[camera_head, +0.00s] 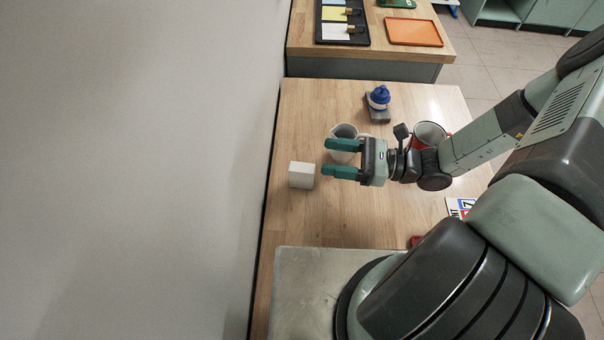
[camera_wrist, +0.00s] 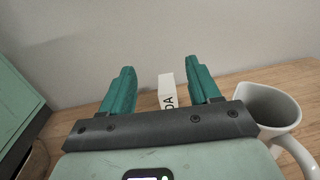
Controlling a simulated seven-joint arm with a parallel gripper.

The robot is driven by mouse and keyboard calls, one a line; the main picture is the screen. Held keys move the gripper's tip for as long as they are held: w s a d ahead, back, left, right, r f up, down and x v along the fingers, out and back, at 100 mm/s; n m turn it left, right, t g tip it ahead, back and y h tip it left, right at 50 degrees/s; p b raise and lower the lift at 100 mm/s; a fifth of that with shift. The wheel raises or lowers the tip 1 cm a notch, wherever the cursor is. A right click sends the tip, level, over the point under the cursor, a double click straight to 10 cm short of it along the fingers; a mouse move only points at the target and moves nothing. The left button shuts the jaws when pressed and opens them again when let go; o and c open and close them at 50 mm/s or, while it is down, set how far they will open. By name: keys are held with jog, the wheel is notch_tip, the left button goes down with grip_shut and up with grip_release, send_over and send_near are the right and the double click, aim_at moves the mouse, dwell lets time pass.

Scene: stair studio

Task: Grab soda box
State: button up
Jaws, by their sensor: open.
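The soda box is a small white box (camera_head: 301,175) standing on the wooden table near its left edge, close to the wall. In the wrist view the white box (camera_wrist: 167,91) shows between the fingers, nearer the right one, with dark letters ending in "DA" on its face. My gripper (camera_head: 332,158) is open and empty, its two teal fingers pointing left. In the head view the box lies just past the lower fingertip, apart from it. In the wrist view my gripper (camera_wrist: 163,83) partly hides the lower part of the box.
A white mug (camera_head: 345,131) stands close beside my upper finger; it also shows in the wrist view (camera_wrist: 270,108). A blue-topped item (camera_head: 379,97) is farther back. The wall (camera_head: 200,170) borders the left; table below the box is clear.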

send_near(302, 173)
jog(key=a+f, duration=0.1)
jog(key=w+a+f, duration=0.1)
jog(key=shift+w+a+f, duration=0.15)
jog(key=shift+w+a, duration=0.2)
jog(key=a, duration=0.7)
jog(key=shift+w+a, duration=0.2)
jog(key=shift+w, duration=0.2)
jog(key=shift+c, duration=0.4)
jog(key=c, duration=1)
